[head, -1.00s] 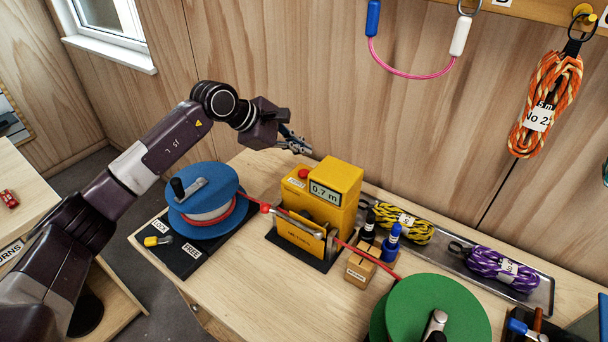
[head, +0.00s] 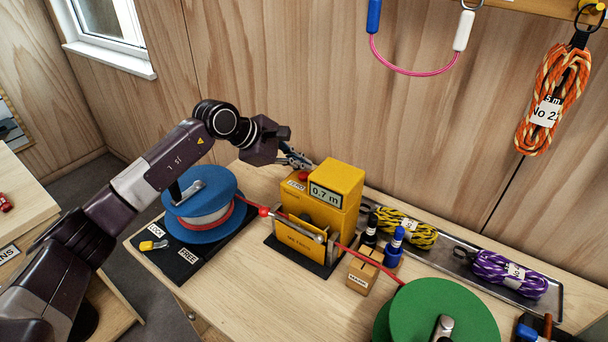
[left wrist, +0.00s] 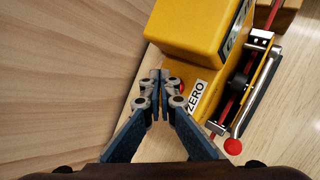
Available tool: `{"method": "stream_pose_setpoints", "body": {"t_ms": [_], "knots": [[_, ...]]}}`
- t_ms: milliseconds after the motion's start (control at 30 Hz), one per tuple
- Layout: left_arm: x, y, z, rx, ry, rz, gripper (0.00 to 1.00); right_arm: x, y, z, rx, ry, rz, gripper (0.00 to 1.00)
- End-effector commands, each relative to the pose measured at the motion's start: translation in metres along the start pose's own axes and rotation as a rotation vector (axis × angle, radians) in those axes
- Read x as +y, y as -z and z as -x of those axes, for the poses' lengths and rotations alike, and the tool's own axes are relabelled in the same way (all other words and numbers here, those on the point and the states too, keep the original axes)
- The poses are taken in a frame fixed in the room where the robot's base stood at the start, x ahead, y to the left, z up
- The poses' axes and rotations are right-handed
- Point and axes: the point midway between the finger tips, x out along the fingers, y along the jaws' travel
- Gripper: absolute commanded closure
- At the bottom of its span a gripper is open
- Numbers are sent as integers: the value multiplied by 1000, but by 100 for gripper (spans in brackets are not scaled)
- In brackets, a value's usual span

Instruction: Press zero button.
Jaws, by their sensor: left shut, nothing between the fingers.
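The yellow rope meter (head: 338,190) stands on the bench, its display reading 0.7 m. A ZERO label (head: 296,185) is on its lower left part, and it also shows in the left wrist view (left wrist: 196,96). The red zero button (left wrist: 181,87) is beside that label, partly hidden by my fingers. My left gripper (head: 303,161) is shut and empty, just above and behind the button. In the left wrist view its fingertips (left wrist: 160,75) overlap the button's edge; I cannot tell whether they touch it. My right gripper is not in view.
A red rope runs from the blue reel (head: 205,220) through the meter to the green reel (head: 440,305). A wooden block (head: 362,275) with markers, and a tray (head: 530,289) with yellow and purple rope bundles, stand to the right. The wooden wall is close behind.

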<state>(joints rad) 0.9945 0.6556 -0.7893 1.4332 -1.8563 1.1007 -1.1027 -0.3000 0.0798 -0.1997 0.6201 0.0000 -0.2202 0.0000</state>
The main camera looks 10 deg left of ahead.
Motion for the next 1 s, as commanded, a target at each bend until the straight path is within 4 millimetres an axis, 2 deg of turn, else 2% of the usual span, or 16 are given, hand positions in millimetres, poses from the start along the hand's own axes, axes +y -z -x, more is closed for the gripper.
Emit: {"method": "stream_pose_setpoints", "body": {"t_ms": [733,1000], "knots": [[0,0,0,0,0,0,100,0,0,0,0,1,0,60],[-4,4,-6,1,0,0,100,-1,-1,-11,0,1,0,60]]}}
